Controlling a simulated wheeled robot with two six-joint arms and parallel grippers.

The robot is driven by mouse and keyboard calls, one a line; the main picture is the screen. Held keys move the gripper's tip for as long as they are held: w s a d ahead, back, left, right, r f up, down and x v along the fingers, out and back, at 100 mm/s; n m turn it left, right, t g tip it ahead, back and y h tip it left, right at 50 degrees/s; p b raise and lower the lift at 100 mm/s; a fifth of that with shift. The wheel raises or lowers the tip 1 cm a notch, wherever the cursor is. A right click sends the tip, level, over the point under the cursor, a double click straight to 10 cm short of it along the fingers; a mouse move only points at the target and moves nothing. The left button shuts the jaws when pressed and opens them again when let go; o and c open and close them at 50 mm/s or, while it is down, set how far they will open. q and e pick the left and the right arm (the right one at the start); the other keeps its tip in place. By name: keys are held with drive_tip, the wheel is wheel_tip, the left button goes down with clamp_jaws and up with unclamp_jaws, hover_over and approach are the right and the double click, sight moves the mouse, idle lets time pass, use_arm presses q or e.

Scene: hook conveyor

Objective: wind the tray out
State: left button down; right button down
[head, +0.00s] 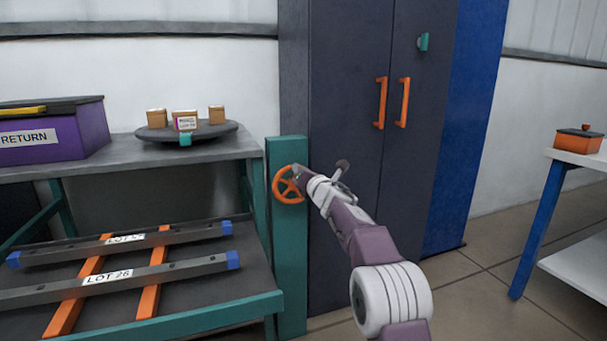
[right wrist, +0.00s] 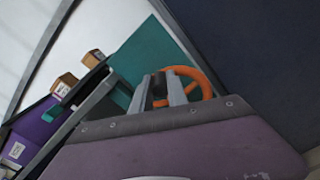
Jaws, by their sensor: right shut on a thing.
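An orange handwheel (head: 288,184) with spokes is mounted on the upper part of a teal post (head: 289,255). My right gripper (head: 301,174) reaches in from the lower right and is shut on the wheel's right side. In the right wrist view the gripper's fingers (right wrist: 163,91) overlap the orange wheel (right wrist: 205,83), and the exact grip point is partly hidden. A dark round tray (head: 216,131) with a teal tab and several small boxes sits on the grey bench top. A lower dark deck with a teal front edge (head: 180,322) lies left of the post. My left gripper is not in view.
Two grey bars (head: 186,236) labelled LOT lie across orange strips on the lower deck. A purple RETURN box (head: 60,140) stands at left. A dark cabinet (head: 345,130) with orange handles is close behind my arm. A white table (head: 580,157) stands right.

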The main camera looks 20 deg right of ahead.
drive_tip(key=shift+a+f, duration=0.1)
drive_tip(key=shift+f, duration=0.05)
drive_tip(key=c, duration=1.3)
unclamp_jaws()
drive_tip(key=s+b, duration=0.4)
drive_tip(key=s, duration=0.5)
drive_tip(key=shift+d, duration=0.2)
